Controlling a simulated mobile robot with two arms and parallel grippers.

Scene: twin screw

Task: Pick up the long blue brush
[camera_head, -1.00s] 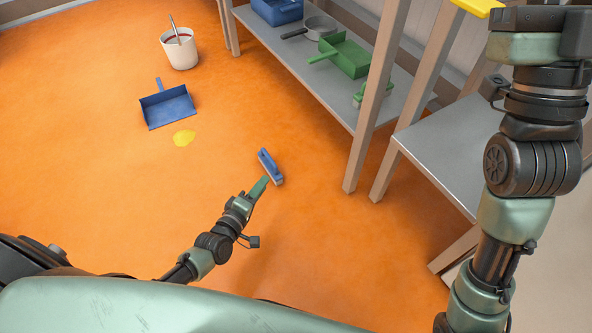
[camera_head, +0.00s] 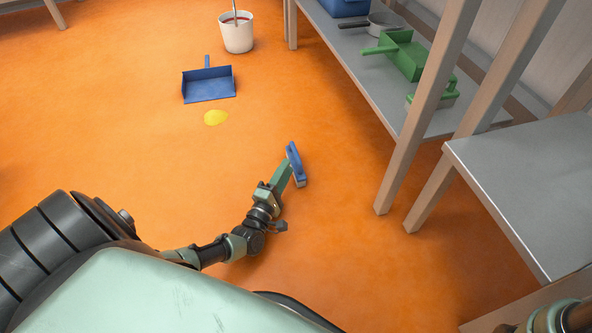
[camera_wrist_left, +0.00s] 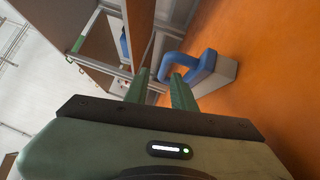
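The blue brush (camera_head: 298,172) lies on the orange floor in the middle of the head view, a blue handle over a grey bristle block. My left gripper (camera_head: 288,168) is at the brush, its fingers overlapping the brush's left side in this view. In the left wrist view, the gripper (camera_wrist_left: 161,76) is open, with a gap between its two green fingers. The blue looped handle of the brush (camera_wrist_left: 207,60) is just past the fingertips, its near end showing between them. I cannot tell whether they touch. My right gripper is out of view.
A blue dustpan (camera_head: 208,86), a yellow spill (camera_head: 216,117) and a white bucket (camera_head: 238,36) are farther back on the floor. A shelf (camera_head: 352,62) with a green dustpan (camera_head: 405,57) and a green brush (camera_head: 440,94) stands right. A grey-topped table (camera_head: 530,180) is at right.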

